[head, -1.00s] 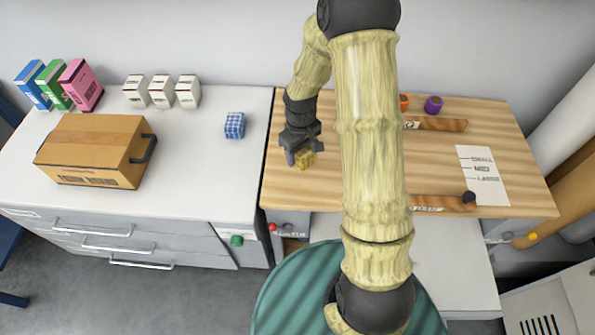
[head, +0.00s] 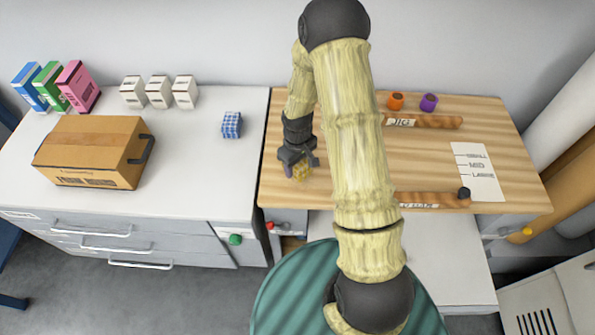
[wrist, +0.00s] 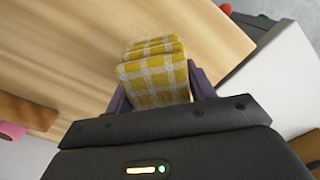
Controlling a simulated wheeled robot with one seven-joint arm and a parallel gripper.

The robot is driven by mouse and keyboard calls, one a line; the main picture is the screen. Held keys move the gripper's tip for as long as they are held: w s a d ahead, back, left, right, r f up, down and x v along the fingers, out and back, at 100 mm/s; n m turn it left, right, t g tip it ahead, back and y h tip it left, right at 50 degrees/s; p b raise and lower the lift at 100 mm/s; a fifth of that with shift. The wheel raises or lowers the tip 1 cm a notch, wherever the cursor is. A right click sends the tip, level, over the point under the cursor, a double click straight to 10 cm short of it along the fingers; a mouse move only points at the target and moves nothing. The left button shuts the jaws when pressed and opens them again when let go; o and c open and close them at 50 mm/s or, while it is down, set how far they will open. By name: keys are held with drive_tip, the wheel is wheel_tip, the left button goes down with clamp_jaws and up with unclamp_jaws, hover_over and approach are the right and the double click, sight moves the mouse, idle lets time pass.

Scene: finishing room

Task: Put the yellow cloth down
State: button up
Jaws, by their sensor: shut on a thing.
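The yellow cloth (wrist: 155,75) is a folded, yellow-and-white checked bundle. In the wrist view it sits between the two fingers of my gripper (wrist: 158,90), which is shut on it. In the head view my gripper (head: 299,169) is over the left part of the wooden worktop (head: 278,190), with the yellow cloth (head: 301,173) just showing below it. I cannot tell whether the cloth touches the wood.
A blue checked cloth (head: 232,124) lies on the white counter (head: 200,180) to the left, near a cardboard box (head: 85,150). Wooden strips (head: 435,121), an orange item (head: 396,101) and a purple item (head: 428,102) are on the worktop's right. Bare wood surrounds my gripper.

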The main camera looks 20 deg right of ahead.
drive_tip(key=shift+f, duration=2)
drive_tip(key=shift+f, duration=0.1)
drive_tip(key=o, duration=1)
drive_tip(key=shift+o, duration=0.2)
wheel_tip(320, 180, up, 12)
drive_tip(key=shift+r+b, duration=0.15)
drive_tip(key=shift+b, duration=0.4)
drive_tip(key=shift+s+r, duration=0.1)
drive_tip(key=shift+r, duration=0.05)
drive_tip(key=s+r+m+t, duration=0.2)
drive_tip(key=s+r+m, duration=0.3)
drive_tip(key=s+r, duration=0.6)
drive_tip(key=s, duration=0.3)
drive_tip(key=shift+r+t, duration=0.3)
